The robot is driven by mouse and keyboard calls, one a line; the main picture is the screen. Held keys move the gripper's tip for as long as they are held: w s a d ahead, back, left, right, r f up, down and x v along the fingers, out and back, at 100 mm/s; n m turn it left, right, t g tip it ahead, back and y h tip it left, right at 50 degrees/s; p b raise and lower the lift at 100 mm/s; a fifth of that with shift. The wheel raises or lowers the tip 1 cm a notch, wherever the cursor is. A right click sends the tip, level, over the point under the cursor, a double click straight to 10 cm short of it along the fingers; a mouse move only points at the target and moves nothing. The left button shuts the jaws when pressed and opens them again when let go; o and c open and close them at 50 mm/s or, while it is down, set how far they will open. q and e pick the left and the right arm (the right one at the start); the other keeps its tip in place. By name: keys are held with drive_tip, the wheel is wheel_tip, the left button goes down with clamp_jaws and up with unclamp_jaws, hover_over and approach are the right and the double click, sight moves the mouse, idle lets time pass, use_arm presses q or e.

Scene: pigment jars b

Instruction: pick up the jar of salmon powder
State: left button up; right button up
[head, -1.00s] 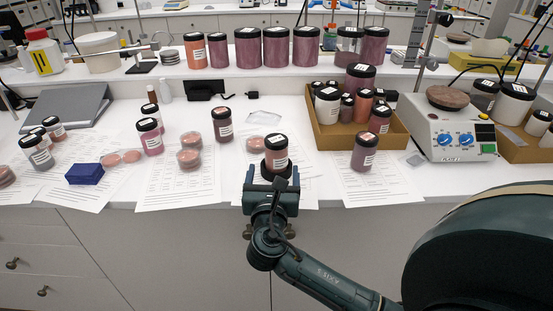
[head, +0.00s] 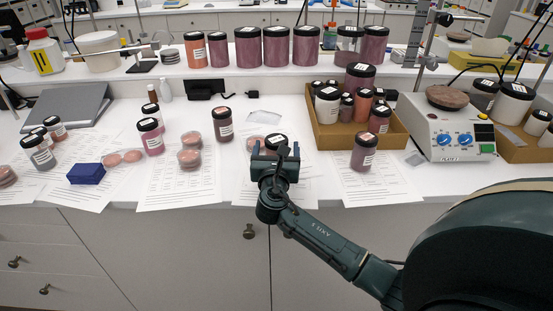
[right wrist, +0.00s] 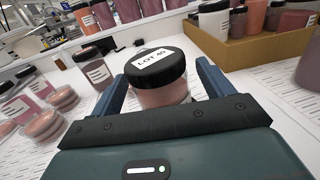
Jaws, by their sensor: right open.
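The jar of salmon powder (right wrist: 163,97) has a black lid with a white label and salmon-pink contents. It stands upright on the bench. In the right wrist view my right gripper (right wrist: 160,84) is open, one finger to each side of the jar, and I see a gap on the right side. I cannot tell whether the left finger touches it. In the head view the right gripper (head: 275,158) covers most of the jar, and only part of its dark lid (head: 276,140) shows. My left gripper is not in view.
A brown jar (head: 222,125) stands behind left, and a mauve-brown jar (head: 363,152) stands to the right. A cardboard tray (head: 325,138) of jars is behind right. Stacked round dishes (head: 189,157) and a blue box (head: 86,174) lie left. Printed sheets (head: 180,185) cover the front bench.

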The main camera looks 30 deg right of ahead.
drive_tip(key=shift+c, duration=0.3)
drive_tip(key=c, duration=1.1)
drive_tip(key=shift+r, duration=0.1)
drive_tip(key=shift+c, duration=0.4)
